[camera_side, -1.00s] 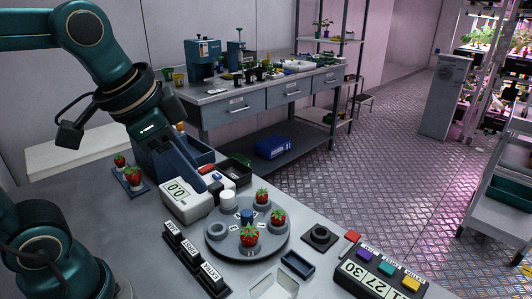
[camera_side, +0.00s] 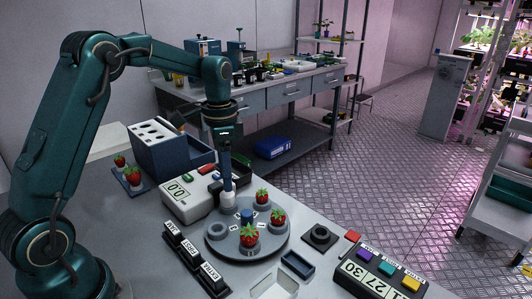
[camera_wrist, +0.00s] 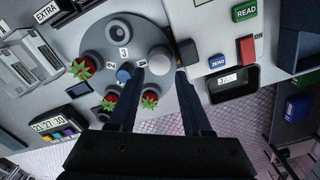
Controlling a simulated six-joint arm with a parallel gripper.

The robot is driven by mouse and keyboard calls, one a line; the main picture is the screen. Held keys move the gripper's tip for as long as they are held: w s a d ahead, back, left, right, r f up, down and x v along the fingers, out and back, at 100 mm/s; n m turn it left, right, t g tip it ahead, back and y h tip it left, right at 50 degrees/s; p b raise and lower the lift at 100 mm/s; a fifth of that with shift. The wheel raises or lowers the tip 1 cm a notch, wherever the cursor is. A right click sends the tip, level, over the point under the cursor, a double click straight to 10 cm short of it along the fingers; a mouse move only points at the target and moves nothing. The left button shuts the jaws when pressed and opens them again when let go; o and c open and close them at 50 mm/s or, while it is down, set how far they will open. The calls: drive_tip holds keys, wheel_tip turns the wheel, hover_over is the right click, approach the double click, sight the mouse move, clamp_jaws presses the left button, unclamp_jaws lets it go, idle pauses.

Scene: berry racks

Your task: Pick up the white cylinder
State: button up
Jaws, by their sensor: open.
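The white cylinder (camera_side: 227,204) stands upright at the far left edge of the round grey turntable (camera_side: 270,247), beside the scale. My gripper (camera_side: 227,192) points straight down at its top. In the wrist view my gripper (camera_wrist: 159,72) is open, with one dark finger on each side of the cylinder's round, grey-looking top (camera_wrist: 159,61). The fingers partly hide the cylinder in the side view. I cannot tell whether either finger touches it.
The turntable carries a blue knob (camera_side: 247,216), an empty grey ring (camera_side: 218,231) and strawberries (camera_side: 249,236) on holders. The scale (camera_side: 186,199) stands close on the left. A black label rack (camera_side: 195,262) lies in front, and a timer box (camera_side: 380,278) front right.

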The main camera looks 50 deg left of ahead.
sight(228, 194)
drive_tip(key=shift+f, duration=2.05)
clamp_jaws()
drive_tip(key=shift+r, duration=0.1)
